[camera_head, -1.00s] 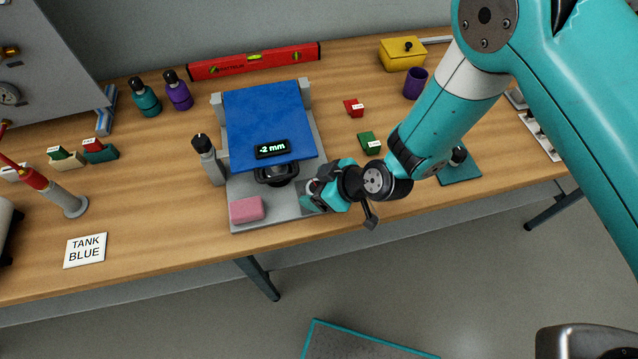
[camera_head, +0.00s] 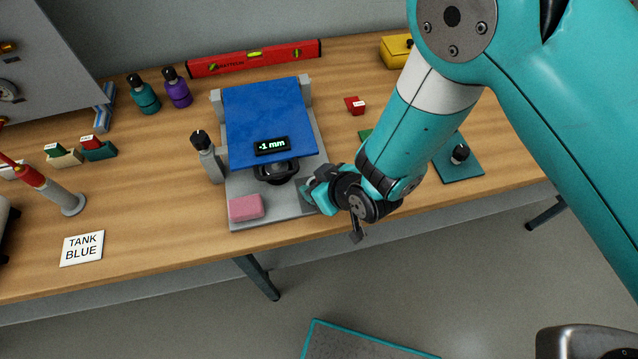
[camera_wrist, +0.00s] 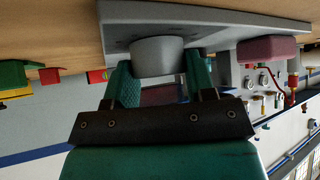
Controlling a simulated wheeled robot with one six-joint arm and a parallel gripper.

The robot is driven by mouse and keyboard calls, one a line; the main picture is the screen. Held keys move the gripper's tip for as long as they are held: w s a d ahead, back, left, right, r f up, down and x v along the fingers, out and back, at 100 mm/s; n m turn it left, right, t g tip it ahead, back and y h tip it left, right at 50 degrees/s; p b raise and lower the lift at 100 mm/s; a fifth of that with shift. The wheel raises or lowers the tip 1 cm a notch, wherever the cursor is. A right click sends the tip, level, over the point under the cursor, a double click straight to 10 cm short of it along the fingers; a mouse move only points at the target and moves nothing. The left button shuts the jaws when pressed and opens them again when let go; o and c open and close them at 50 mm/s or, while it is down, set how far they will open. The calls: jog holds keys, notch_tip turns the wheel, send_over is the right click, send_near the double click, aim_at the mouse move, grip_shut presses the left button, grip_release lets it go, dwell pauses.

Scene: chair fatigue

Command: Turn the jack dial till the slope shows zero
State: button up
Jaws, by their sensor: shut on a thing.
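The jack has a grey base plate (camera_head: 285,207) and a blue sloping platform (camera_head: 265,115). A black display (camera_head: 272,146) on the platform's front edge reads -1 mm. A black round part (camera_head: 278,171) sits under that edge. My gripper (camera_head: 309,192) is low at the plate's front right corner and hides what it holds in the head view. In the wrist view, which is upside down, its teal fingers (camera_wrist: 159,72) are shut on a grey round dial (camera_wrist: 158,52) standing on the plate. The dial's marks cannot be seen.
A pink block (camera_head: 245,207) lies on the plate's front left; it also shows in the wrist view (camera_wrist: 266,48). A grey bottle-like post (camera_head: 208,160) stands left of the jack. A teal pad with a black knob (camera_head: 470,165) lies to the right. A red level (camera_head: 255,59) lies behind.

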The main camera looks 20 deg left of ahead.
jog(key=m+t+b, duration=0.1)
jog(key=m+h+b, duration=0.1)
jog(key=m+b, duration=0.1)
jog(key=m+t+h+b, duration=0.1)
jog(key=b, duration=0.1)
jog(key=shift+s+a+f+t, duration=0.2)
jog(key=shift+f+t, duration=0.05)
jog(key=shift+t, duration=0.05)
jog(key=m+t+h+b, duration=0.1)
jog(key=m+h+b, duration=0.1)
jog(key=m+b, duration=0.1)
jog(key=shift+r+m+b, duration=0.15)
jog(key=shift+m+b, duration=0.25)
jog(key=shift+b, duration=0.15)
jog(key=shift+r+h, duration=0.1)
jog(key=shift+h, duration=0.3)
jog(key=shift+d, duration=0.1)
jog(key=o, duration=0.9)
jog(key=shift+o, duration=0.2)
